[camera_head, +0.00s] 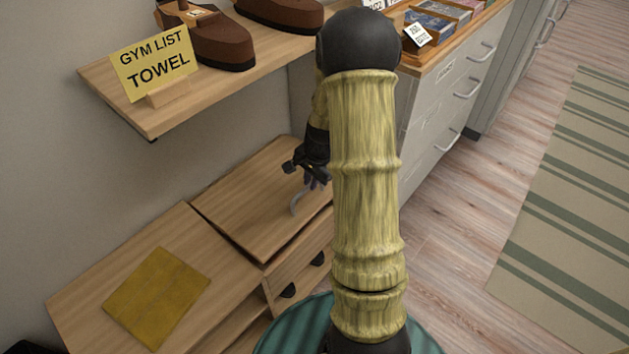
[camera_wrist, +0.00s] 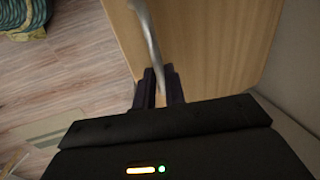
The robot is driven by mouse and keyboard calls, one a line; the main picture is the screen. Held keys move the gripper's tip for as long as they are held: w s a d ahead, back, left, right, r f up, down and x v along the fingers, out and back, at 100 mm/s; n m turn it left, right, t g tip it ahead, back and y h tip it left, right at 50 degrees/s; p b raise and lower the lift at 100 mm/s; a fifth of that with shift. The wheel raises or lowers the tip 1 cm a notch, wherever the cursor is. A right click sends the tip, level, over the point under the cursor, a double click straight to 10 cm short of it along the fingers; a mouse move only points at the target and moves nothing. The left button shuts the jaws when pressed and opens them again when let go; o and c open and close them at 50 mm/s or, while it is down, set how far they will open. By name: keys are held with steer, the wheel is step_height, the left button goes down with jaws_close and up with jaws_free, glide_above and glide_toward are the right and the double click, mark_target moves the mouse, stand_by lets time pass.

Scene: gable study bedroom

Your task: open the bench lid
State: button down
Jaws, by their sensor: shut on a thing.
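The bench lid (camera_head: 262,200) is a light wooden panel on the right part of the low bench, and it sits slightly raised above the bench top beside it. A curved grey handle (camera_head: 297,201) stands on the lid. My gripper (camera_head: 316,183) is at the handle, above the lid, partly hidden by my arm. In the wrist view the dark fingers of my gripper (camera_wrist: 158,88) are closed around the grey handle (camera_wrist: 152,45). The lid (camera_wrist: 205,45) fills the upper right of that view. Its right end in the head view is hidden behind my arm.
A yellow cloth (camera_head: 157,298) lies on the left bench top (camera_head: 80,322). A shelf (camera_head: 150,122) above the bench holds brown shoes (camera_head: 215,40) and a "GYM LIST TOWEL" sign (camera_head: 153,62). Grey drawers (camera_head: 445,95) stand right. The wooden floor (camera_head: 450,240) is clear beside a striped rug (camera_head: 575,215).

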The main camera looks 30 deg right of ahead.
steer(key=w+a+r+p, duration=0.2)
steer(key=w+r+p, duration=0.2)
steer(key=r+p, duration=0.3)
steer(key=shift+w, duration=0.35)
